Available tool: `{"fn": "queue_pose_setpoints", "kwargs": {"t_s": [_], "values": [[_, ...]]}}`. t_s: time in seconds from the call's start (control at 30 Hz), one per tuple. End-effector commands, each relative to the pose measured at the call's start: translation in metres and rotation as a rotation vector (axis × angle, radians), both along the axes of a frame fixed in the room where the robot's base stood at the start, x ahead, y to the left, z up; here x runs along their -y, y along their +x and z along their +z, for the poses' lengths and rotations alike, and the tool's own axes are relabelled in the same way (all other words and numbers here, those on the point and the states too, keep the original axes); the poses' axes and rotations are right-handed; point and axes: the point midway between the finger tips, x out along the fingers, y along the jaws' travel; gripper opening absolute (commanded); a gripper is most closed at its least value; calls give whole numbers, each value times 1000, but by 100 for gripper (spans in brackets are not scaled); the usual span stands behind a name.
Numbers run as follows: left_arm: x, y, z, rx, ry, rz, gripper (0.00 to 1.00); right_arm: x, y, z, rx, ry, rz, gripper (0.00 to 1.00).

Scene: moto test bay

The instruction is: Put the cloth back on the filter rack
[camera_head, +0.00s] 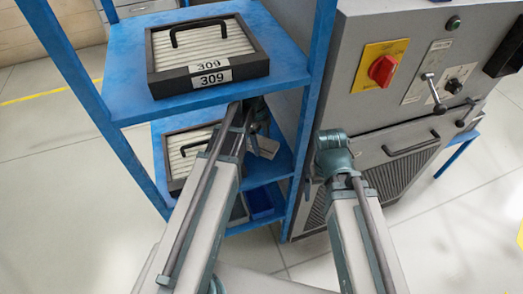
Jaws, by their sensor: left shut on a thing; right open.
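The blue filter rack (125,107) stands at the left and centre, with open shelves. My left arm reaches in under its top shelf. My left gripper (258,138) is at the middle shelf level, partly hidden by its own arm. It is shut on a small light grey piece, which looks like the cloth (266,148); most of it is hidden. My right gripper (310,188) is at the rack's right front post, below its wrist and largely hidden. It is open, and I see nothing in it.
A framed filter marked 309 (208,55) lies on the top shelf, and another filter (187,152) on the shelf below. A blue bin (262,203) sits low in the rack. A grey machine (405,105) with a red knob (382,70) stands close at the right.

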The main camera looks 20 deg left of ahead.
Motion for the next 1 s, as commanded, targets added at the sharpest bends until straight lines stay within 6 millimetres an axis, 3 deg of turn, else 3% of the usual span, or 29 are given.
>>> {"fn": "queue_pose_setpoints", "kwargs": {"t_s": [0.33,0.73,0.77,0.83,1.0], "values": [[0,0,-46,0,0,0,39,0,0,-45,0,0,0,100],[0,0,-47,0,0,0,39,0,0,-47,0,0,0,100],[0,0,-46,0,0,0,87,0,0,-46,0,0,0,100],[0,0,-46,0,0,0,100,0,0,-46,0,0,0,100],[0,0,-46,0,0,0,100,0,0,-46,0,0,0,100]]}}
